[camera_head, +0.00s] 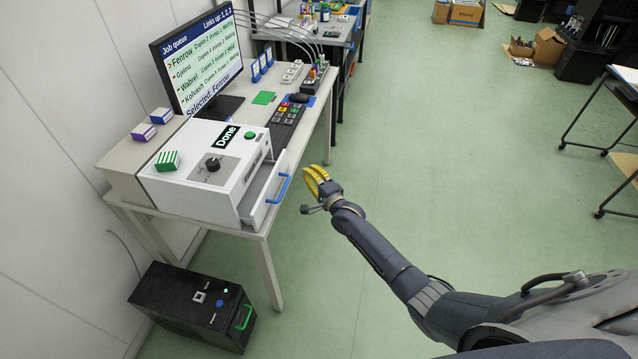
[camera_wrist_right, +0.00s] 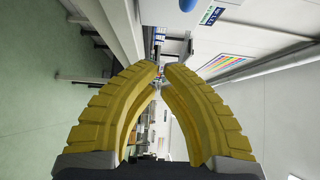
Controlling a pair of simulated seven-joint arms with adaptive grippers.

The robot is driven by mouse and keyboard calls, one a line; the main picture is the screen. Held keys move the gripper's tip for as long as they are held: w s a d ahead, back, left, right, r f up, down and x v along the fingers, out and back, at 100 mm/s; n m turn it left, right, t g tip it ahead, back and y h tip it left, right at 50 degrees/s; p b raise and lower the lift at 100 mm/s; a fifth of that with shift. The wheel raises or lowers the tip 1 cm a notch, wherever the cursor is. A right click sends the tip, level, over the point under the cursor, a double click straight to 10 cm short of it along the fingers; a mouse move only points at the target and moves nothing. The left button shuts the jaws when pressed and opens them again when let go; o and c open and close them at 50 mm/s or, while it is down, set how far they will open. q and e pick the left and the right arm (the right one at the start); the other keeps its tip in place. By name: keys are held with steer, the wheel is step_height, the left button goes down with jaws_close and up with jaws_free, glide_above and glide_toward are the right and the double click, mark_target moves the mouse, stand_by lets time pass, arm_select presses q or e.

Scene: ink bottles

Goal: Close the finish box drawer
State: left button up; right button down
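The finish box is the white box (camera_head: 205,170) with a dark knob, a green button and a "Done" label, on the table. Its drawer (camera_head: 262,195) stands open on the right side, with a blue handle (camera_head: 278,188) on its front. My right gripper (camera_head: 318,178) has yellow fingers and is just right of the handle, apart from it. In the wrist view its fingertips (camera_wrist_right: 161,68) nearly meet, with nothing visible between them. A blue piece (camera_wrist_right: 187,4) at the top of that view may be the handle. My left gripper is not in view.
The table (camera_head: 130,196) also bears a monitor (camera_head: 200,62), a dark keypad (camera_head: 288,120) and small boxes (camera_head: 143,132). A black cabinet (camera_head: 190,300) stands on the floor below. The green floor right of the table is clear around my right arm.

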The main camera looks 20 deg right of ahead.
steer(key=s+d, duration=0.1)
steer(key=s, duration=0.5)
steer(key=m+g+y, duration=0.8)
steer(key=m+y, duration=0.1)
steer(key=y, duration=0.3)
glide_toward(263, 215)
steer(key=x, duration=0.8)
steer(key=shift+a+r, duration=0.1)
steer(key=shift+a, duration=0.05)
stand_by(0.3)
